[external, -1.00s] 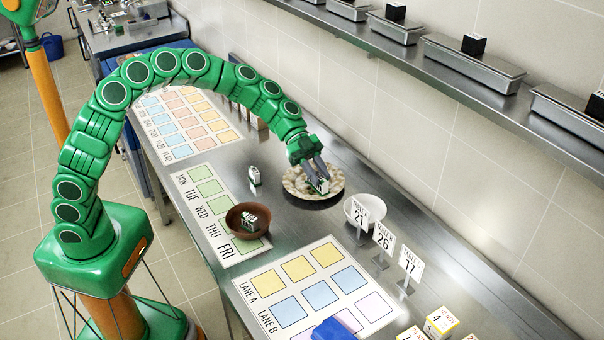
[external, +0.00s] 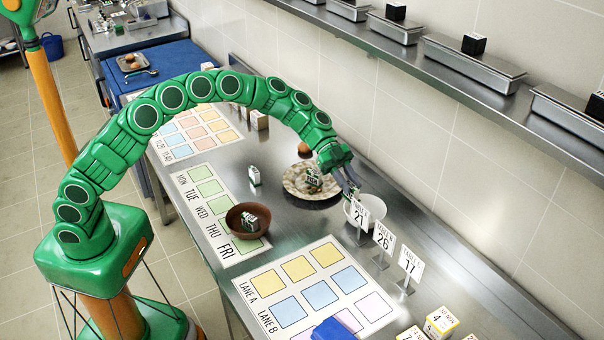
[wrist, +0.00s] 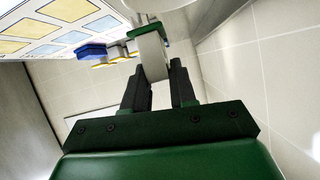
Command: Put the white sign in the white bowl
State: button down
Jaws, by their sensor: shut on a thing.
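My gripper (external: 352,190) is just above and at the left edge of the white bowl (external: 372,205). In the wrist view its fingers (wrist: 160,90) are shut on a pale white piece with a green edge, which I take for the white sign (wrist: 153,60). In the external view I cannot make the held piece out clearly near the fingertips. The bowl stands behind the table-number cards, partly hidden by the card marked 21 (external: 359,217). A similar white and green block (external: 313,180) is on the speckled plate (external: 297,188).
Cards 26 (external: 384,238) and 17 (external: 410,262) stand right of the bowl. A brown bowl (external: 236,228) holds a white and green block; another block (external: 254,176) stands on the table. A blue object (external: 331,330) and date cubes (external: 440,322) are at the front.

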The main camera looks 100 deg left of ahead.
jog(key=shift+w+a+f, duration=0.25)
jog(key=shift+w+f, duration=0.5)
jog(key=shift+f, duration=0.25)
jog(key=shift+w+a+f, duration=0.3)
jog(key=shift+w+f, duration=0.45)
jog(key=shift+f, duration=0.3)
jog(key=shift+w+a+f, duration=0.25)
jog(key=shift+w+f, duration=0.5)
jog(key=shift+f, duration=1.7)
jog(key=shift+f, duration=0.1)
jog(key=c, duration=1.2)
grip_release()
jog(key=shift+s+a+r, duration=0.25)
jog(key=shift+r, duration=0.05)
jog(key=v, duration=1.1)
jog(key=shift+s, duration=0.1)
